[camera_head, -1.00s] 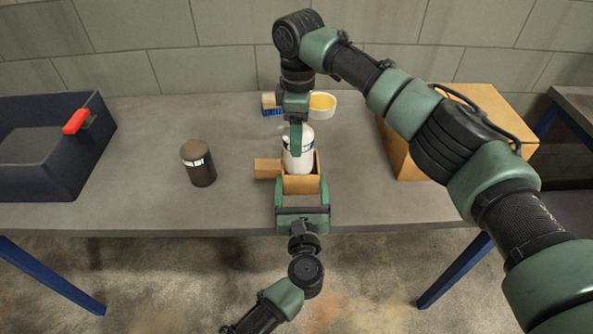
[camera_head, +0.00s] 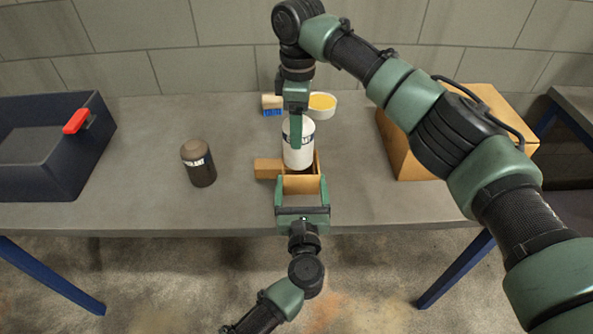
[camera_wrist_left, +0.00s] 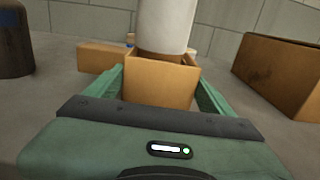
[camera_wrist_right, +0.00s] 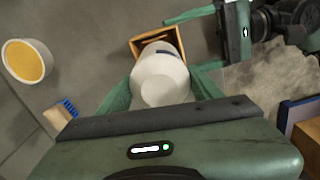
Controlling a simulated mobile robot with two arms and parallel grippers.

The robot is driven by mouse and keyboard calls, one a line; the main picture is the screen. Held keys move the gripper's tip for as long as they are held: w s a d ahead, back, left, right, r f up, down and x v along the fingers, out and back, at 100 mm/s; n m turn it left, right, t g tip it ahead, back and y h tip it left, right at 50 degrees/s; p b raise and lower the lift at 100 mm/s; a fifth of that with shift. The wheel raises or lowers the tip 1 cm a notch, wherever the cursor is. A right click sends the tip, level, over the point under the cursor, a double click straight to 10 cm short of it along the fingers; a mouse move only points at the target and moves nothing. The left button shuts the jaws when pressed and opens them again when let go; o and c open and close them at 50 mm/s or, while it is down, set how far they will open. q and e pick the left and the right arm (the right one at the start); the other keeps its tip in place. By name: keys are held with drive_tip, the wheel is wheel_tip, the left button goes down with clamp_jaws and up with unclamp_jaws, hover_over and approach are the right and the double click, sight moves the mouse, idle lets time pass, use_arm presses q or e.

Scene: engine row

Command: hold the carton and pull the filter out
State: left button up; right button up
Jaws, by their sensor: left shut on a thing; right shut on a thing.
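The small open carton (camera_head: 300,186) stands on the bench near its front edge; its front face (camera_wrist_left: 160,83) shows in the left wrist view. My left gripper (camera_head: 302,192) is shut on the carton from the front, a finger on each side. The white filter (camera_head: 299,148) is upright, and its body is above the carton's rim. My right gripper (camera_head: 297,128) is shut on the filter from above. In the right wrist view the filter (camera_wrist_right: 160,82) sits between the fingers, with the carton (camera_wrist_right: 158,42) beyond it. Whether the filter's bottom clears the rim is hard to tell.
A dark labelled canister (camera_head: 198,164) stands left of the carton. A brush (camera_head: 272,105) and a bowl of yellow stuff (camera_head: 322,105) lie behind. A dark bin (camera_head: 45,150) is far left, a large cardboard box (camera_head: 405,155) right.

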drive_tip(key=shift+r, duration=2.4)
use_arm(q)
drive_tip(key=o, duration=2)
drive_tip(key=shift+s, duration=0.1)
drive_tip(key=s, duration=1.1)
drive_tip(key=shift+s, duration=0.35)
drive_tip(key=shift+f, duration=0.1)
